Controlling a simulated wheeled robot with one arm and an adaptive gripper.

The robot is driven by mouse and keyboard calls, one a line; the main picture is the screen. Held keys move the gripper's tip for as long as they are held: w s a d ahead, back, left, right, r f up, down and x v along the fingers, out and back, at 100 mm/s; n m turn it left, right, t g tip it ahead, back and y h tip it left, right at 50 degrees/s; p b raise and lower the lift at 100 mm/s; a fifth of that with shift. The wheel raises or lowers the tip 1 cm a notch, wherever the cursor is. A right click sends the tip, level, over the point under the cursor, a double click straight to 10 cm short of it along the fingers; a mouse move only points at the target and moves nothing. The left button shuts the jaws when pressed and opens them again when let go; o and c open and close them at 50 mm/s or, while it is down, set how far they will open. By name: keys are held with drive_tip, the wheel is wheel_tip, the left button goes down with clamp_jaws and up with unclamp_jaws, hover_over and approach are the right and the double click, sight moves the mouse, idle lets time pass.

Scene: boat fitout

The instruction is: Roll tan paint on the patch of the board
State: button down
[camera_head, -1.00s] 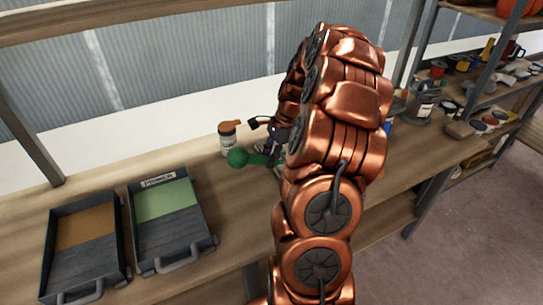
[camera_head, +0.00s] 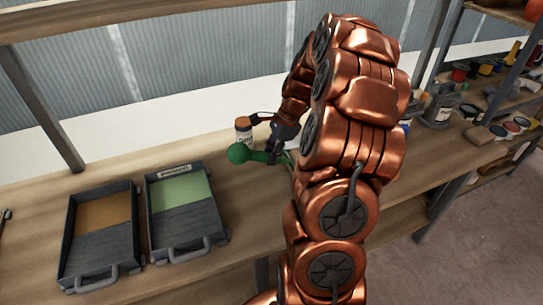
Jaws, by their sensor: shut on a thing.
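My gripper (camera_head: 279,150) is over the bench behind my arm, shut on a green-handled tool (camera_head: 255,155), likely the roller. The handle's rounded green end (camera_head: 238,153) points left. The tool's head is hidden behind my arm. A dark tray (camera_head: 93,251) at the left holds tan paint (camera_head: 104,211) in its far half. A second dark tray (camera_head: 180,225) beside it holds green paint (camera_head: 181,190). I cannot make out the board or its patch; my arm covers that part of the bench.
A white bottle with an orange cap (camera_head: 243,128) stands just behind the handle. The wooden bench (camera_head: 245,215) is clear between the green tray and my arm. A grey jug (camera_head: 440,106) and several cans (camera_head: 508,130) stand at the right. A shelf post (camera_head: 40,115) rises at the left.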

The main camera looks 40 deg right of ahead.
sight(264, 153)
drive_tip(key=shift+r+p, duration=1.05)
drive_tip(key=shift+r, duration=2.3)
drive_tip(key=shift+w+f, duration=0.1)
drive_tip(key=shift+f, duration=0.05)
